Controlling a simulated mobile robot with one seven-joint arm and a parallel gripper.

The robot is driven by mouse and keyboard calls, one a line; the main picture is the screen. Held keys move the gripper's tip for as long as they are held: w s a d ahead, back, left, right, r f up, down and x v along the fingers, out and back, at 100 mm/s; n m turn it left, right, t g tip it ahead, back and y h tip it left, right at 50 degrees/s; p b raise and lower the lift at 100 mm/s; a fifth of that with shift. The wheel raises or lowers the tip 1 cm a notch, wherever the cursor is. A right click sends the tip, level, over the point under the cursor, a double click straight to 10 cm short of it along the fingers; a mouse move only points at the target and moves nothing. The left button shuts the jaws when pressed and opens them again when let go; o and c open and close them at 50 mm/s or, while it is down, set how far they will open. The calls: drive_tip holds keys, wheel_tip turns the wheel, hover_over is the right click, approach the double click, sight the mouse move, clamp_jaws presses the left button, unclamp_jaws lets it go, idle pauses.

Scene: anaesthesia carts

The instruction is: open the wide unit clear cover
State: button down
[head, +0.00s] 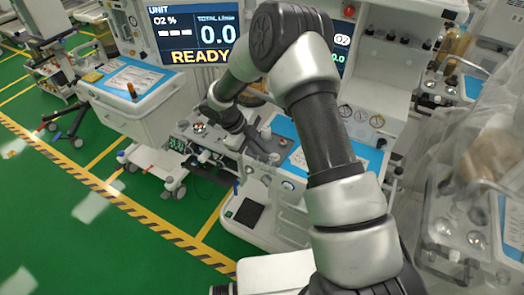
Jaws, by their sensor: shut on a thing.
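The wide unit stands in the middle under a large screen (200,35) that reads READY. Its blue-topped work surface (318,165) shows on both sides of my arm. My arm rises from the bottom right, bends at the top and reaches down to the left side of this unit. My gripper (266,153) is small and dark there, low over the unit's left part. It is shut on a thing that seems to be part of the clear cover. The cover's outline and its angle cannot be made out. My arm hides part of the unit behind it.
A white cart (140,100) with a blue top stands at the left. Another unit (470,205) under clear sheeting stands close on the right. Small bottles and gauges line the back of the wide unit. The green floor (95,240) at the lower left is free.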

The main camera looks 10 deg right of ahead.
drive_tip(key=shift+w+d+f, duration=0.1)
drive_tip(key=shift+w+d, duration=0.1)
drive_tip(key=c, duration=1.9)
unclamp_jaws()
drive_tip(key=shift+w+d, duration=0.1)
drive_tip(key=shift+w, duration=0.05)
drive_tip(key=shift+a, duration=0.2)
drive_tip(key=shift+v, duration=8.65)
drive_tip(key=shift+d, duration=0.1)
